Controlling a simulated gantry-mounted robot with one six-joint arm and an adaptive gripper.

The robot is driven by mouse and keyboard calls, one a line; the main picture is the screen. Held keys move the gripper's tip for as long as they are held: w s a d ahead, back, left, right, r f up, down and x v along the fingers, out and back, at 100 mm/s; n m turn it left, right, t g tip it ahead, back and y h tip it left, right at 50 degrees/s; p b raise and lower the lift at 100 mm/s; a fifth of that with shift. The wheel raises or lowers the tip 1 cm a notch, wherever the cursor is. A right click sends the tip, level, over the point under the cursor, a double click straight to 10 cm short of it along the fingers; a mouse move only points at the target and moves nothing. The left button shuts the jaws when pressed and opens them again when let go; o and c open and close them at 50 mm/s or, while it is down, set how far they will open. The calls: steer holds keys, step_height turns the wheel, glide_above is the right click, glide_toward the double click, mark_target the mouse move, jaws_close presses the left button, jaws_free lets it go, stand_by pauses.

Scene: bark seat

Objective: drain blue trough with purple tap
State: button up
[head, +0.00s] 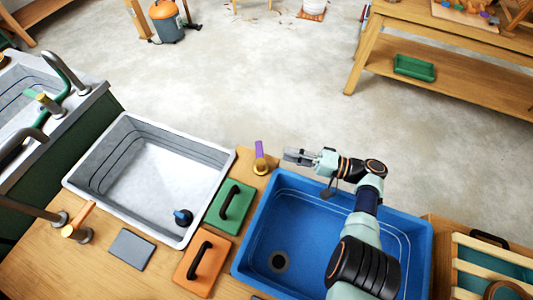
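The blue trough (312,235) is set in the wooden counter at the lower right. A dark round drain (278,262) shows in its floor near the front left; whether there is water in the trough I cannot tell. The purple tap (259,150) stands upright at the back, just left of the trough's far left corner, with a brass-coloured base. My gripper (286,154) points left over the trough's back edge, its fingertips a little to the right of the purple tap. It appears apart from the tap and holds nothing visible. The finger gap is too small to judge. My arm hides part of the trough's right side.
A grey-white trough (160,165) with a dark blue plug-like object (182,217) lies to the left. A green block (230,206) and an orange block (201,263), both with black handles, sit between the troughs. An orange-handled tap (78,222) stands at left. A slatted crate (490,265) is at right.

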mark_target(266, 155)
steer(key=p+x, duration=0.2)
steer(key=x, duration=0.6)
jaws_close()
